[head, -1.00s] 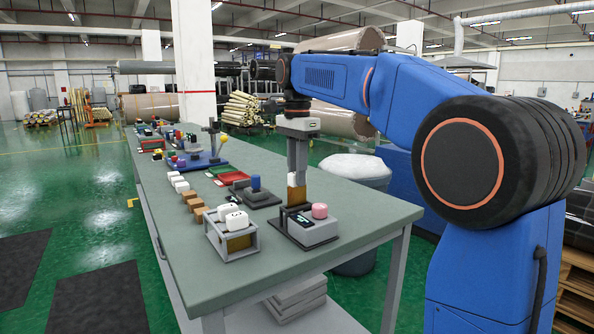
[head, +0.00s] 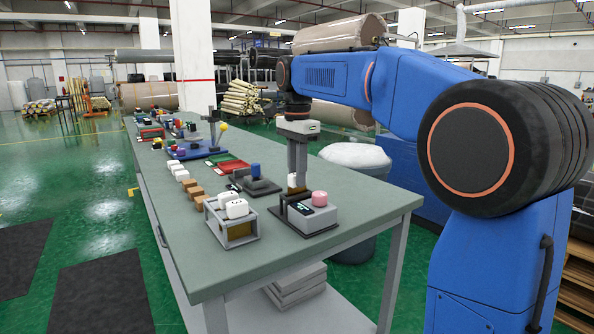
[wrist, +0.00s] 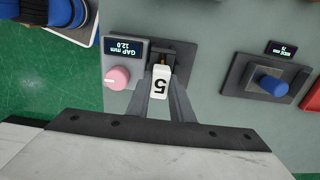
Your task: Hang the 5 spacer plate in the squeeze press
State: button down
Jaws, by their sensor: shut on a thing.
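My gripper (head: 297,184) is shut on the spacer plate (wrist: 160,86), which has a white head marked 5. The plate's tan lower part shows just under the fingers in the head view. In the wrist view my gripper (wrist: 163,92) points at the squeeze press (wrist: 178,50), with the plate's far end at the press's dark slot. The press (head: 318,218) is a grey unit on a dark base, with a pink knob (wrist: 117,78) and a display reading GAP mm 12.0. The plate's lower end is partly hidden, so I cannot tell how deep it sits.
A metal-framed holder (head: 238,240) with white-headed plates stands left of the press. A device with a blue knob (head: 256,170) and a red tray (head: 233,166) are behind. Tan and white blocks line the table's left side. The table's (head: 330,262) front corner is clear.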

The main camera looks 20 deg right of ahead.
jog(key=shift+f, duration=1)
jog(key=c, duration=1.5)
grip_release()
notch_tip(320, 180, up, 17)
jog(key=shift+r, duration=0.2)
